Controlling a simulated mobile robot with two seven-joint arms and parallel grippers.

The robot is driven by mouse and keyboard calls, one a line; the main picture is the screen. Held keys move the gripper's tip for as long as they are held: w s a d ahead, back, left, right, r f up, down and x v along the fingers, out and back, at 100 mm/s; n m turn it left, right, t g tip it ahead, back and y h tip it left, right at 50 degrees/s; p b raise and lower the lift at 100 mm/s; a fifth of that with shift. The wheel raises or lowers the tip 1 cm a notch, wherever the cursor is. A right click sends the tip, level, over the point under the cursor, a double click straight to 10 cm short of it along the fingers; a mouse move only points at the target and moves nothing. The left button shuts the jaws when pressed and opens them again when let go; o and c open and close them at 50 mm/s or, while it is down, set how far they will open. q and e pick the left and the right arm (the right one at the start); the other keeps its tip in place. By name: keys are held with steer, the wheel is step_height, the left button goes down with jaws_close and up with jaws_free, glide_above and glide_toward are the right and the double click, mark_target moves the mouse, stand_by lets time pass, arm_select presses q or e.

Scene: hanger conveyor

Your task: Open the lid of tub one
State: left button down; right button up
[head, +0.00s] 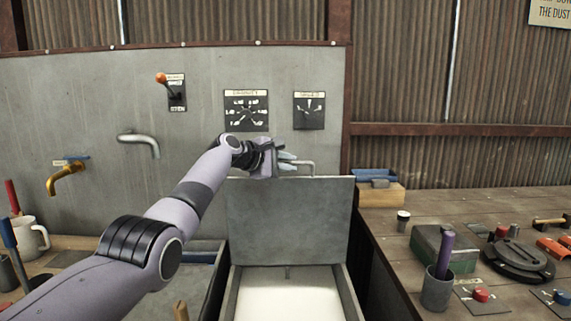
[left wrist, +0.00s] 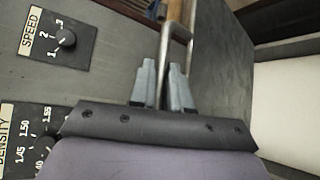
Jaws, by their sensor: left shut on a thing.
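The tub's grey metal lid (head: 290,222) stands raised, roughly upright, at the back of the open tub (head: 232,296). White contents show inside the tub. A bent-rod handle (head: 308,163) sits at the lid's top edge; it also shows in the left wrist view (left wrist: 189,45). My left gripper (head: 287,160) is at the lid's top edge, shut on the handle. In the left wrist view its fingertips (left wrist: 164,75) close at the handle, beside the lid face (left wrist: 222,80). My right gripper is not in view. No number shows on the tub.
A grey panel behind carries a density dial (head: 246,110), a speed dial (head: 309,110) and an orange-knobbed lever (head: 162,78). A spout (head: 140,141) and brass tap (head: 66,177) stick out at left. The wooden bench (head: 385,222) at right holds several tools and a cup (head: 437,289).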

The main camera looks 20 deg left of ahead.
arm_select(q)
steer(key=shift+r, duration=0.1)
steer(key=c, duration=1.2)
jaws_free()
steer(key=shift+s, duration=0.1)
steer(key=b+v, duration=0.3)
steer(key=v, duration=0.4)
steer(key=shift+b, duration=0.3)
